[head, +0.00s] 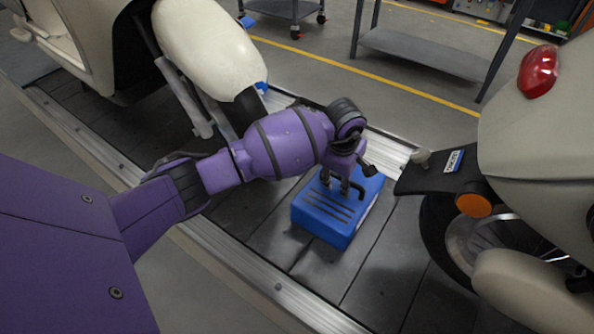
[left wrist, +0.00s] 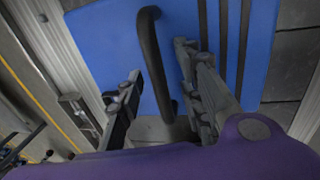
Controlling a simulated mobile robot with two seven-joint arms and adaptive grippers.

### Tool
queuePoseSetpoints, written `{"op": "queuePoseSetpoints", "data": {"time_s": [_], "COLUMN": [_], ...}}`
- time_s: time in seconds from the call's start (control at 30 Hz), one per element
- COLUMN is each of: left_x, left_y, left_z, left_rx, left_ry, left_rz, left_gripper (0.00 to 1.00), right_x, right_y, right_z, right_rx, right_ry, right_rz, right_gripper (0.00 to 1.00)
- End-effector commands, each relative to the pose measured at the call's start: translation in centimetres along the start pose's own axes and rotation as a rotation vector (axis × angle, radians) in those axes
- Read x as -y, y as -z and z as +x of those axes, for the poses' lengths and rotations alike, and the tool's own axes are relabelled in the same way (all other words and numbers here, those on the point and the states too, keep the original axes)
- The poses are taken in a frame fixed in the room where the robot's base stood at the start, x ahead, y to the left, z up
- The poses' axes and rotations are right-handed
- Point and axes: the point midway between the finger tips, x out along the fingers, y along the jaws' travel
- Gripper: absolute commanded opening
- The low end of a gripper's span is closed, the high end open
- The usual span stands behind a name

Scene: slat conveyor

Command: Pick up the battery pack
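The blue battery pack (head: 318,228) lies on the dark slat conveyor, between two scooters. Its top has dark grooves, and a black handle stands up from it. My left gripper (head: 346,190) is right over the pack, pointing down. In the left wrist view the gripper (left wrist: 162,62) is open, with one finger on each side of the black handle (left wrist: 151,45). Gaps show between the fingers and the handle. The pack (left wrist: 98,38) fills the background there. My right gripper is in neither view.
A cream scooter's rear wheel and red lamp (head: 538,72) are close on the right. Another cream scooter (head: 208,45) stands behind my arm at the upper left. Metal rails (head: 270,287) edge the conveyor (head: 390,275). Grey shelving (head: 425,52) stands beyond a yellow floor line.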

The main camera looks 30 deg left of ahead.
Motion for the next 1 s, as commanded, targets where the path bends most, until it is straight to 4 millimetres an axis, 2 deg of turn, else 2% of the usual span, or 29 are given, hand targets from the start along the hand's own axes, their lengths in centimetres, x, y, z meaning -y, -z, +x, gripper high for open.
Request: {"op": "queuePoseSetpoints", "data": {"time_s": [0.43, 0.7, 1.0], "left_x": [-0.15, -0.16, -0.45], "left_y": [-0.07, -0.10, -0.15], "left_z": [0.29, 0.24, -0.05], "left_rx": [0.000, 0.001, 0.003], "left_ry": [-0.004, -0.004, -0.011], "left_rz": [0.001, 0.001, 0.001], "left_gripper": [0.34, 0.00, 0.00], "right_x": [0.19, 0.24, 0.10], "right_y": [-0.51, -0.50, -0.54], "right_z": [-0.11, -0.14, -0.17], "right_rx": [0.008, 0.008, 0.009], "right_ry": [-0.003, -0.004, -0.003], "right_rz": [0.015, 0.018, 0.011], "right_gripper": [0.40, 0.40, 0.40]}}
